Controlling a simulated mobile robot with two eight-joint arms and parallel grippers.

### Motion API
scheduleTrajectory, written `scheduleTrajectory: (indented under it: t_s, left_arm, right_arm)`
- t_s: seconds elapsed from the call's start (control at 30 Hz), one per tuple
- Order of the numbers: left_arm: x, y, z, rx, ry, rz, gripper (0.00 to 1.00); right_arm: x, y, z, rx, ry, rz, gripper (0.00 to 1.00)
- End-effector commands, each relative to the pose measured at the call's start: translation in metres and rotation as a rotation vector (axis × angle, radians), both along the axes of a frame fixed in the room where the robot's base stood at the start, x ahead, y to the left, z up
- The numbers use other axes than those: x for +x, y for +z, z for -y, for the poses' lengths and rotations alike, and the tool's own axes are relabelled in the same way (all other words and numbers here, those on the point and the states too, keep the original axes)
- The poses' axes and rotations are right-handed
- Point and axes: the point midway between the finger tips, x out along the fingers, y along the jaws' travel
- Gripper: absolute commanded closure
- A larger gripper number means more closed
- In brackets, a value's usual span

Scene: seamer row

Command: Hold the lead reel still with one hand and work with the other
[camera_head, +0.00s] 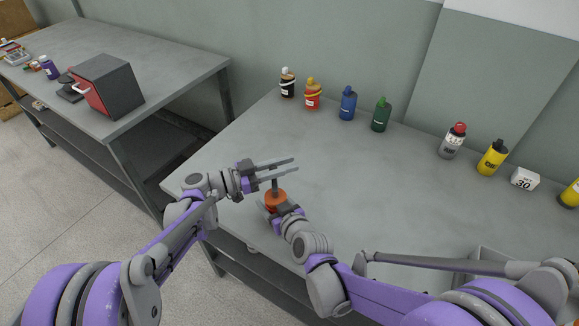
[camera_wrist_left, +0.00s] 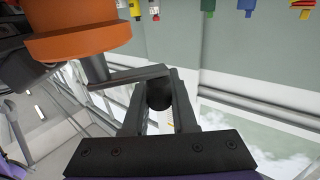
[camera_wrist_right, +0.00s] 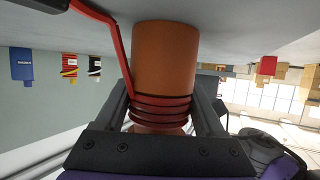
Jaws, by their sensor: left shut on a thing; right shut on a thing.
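The lead reel (camera_head: 274,198) is an orange drum standing near the front left edge of the grey bench. In the right wrist view, red lead is wound in several turns on the lead reel (camera_wrist_right: 165,60), and one red strand (camera_wrist_right: 118,50) runs off to the upper left. My right gripper (camera_wrist_right: 163,112) is shut around the drum. A grey crank arm (camera_wrist_left: 130,77) with a dark round knob (camera_wrist_left: 159,95) sits over the reel's orange end (camera_wrist_left: 75,42). My left gripper (camera_head: 294,168) is shut on that knob. The gripper partly hides the crank in the head view.
Several bottles line the bench's back, among them a red one (camera_head: 312,95), a blue one (camera_head: 348,103) and a yellow one (camera_head: 492,157). A grey tray (camera_head: 487,256) lies at front right. A red-fronted box (camera_head: 106,86) stands on the other bench. The bench middle is clear.

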Motion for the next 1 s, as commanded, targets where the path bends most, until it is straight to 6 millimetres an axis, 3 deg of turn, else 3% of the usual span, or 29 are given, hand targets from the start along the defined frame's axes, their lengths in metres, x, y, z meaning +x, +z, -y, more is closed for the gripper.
scheduleTrajectory:
  t_s: [0.63,1.0]
  left_arm:
    - [0.005,0.001,-0.032,-0.004,0.609,0.0,1.0]
    - [0.004,0.003,-0.045,-0.011,0.821,0.007,1.0]
  right_arm:
    - [0.0,0.0,0.0,0.0,0.001,-0.001,0.95]
    - [-0.001,-0.001,0.0,-0.001,0.001,-0.003,0.95]
